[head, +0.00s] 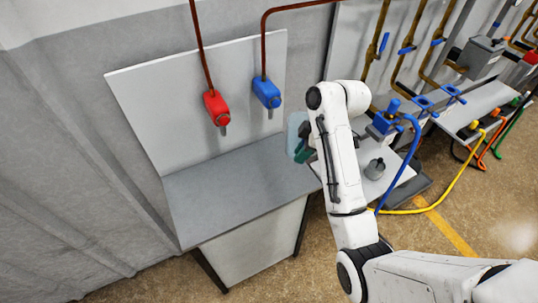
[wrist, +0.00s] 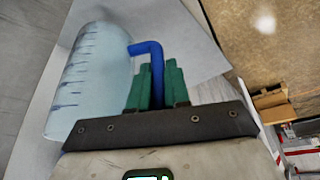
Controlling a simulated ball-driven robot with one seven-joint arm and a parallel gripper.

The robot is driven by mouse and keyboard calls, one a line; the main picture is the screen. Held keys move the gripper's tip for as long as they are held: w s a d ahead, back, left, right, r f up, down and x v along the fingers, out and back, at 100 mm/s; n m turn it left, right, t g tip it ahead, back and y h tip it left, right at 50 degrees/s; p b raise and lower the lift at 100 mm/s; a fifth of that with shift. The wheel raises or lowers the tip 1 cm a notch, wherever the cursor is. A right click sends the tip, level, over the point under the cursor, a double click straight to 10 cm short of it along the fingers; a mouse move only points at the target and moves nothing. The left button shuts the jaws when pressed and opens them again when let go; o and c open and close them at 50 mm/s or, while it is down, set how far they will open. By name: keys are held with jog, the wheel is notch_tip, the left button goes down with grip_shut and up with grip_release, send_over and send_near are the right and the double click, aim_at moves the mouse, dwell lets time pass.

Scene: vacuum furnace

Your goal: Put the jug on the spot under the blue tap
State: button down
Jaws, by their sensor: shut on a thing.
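The jug is clear and pale blue with dark graduation marks and a blue handle; its body (wrist: 90,85) fills the left of the wrist view. My gripper (wrist: 156,85) has green fingers shut on the blue handle. In the head view the jug (head: 295,128) is held up near the right end of the grey bench, partly hidden by my arm. My gripper (head: 303,153) shows there only in part. The blue tap (head: 267,92) is on the back panel, left of the jug. The bench top under the blue tap looks bare; I see no marked spot.
A red tap (head: 216,107) is left of the blue one. The grey bench top (head: 230,185) is clear. To the right, a lower table (head: 400,172) holds a grey weight-like object (head: 375,169) and blue fittings. Blue and yellow hoses hang beyond my arm.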

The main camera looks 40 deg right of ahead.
jog(key=shift+w+f+b, duration=3.15)
jog(key=shift+w+f, duration=3.1)
jog(key=c, duration=1.1)
grip_release()
jog(key=shift+f, duration=0.1)
jog(key=shift+o, duration=0.2)
jog(key=v, duration=1.2)
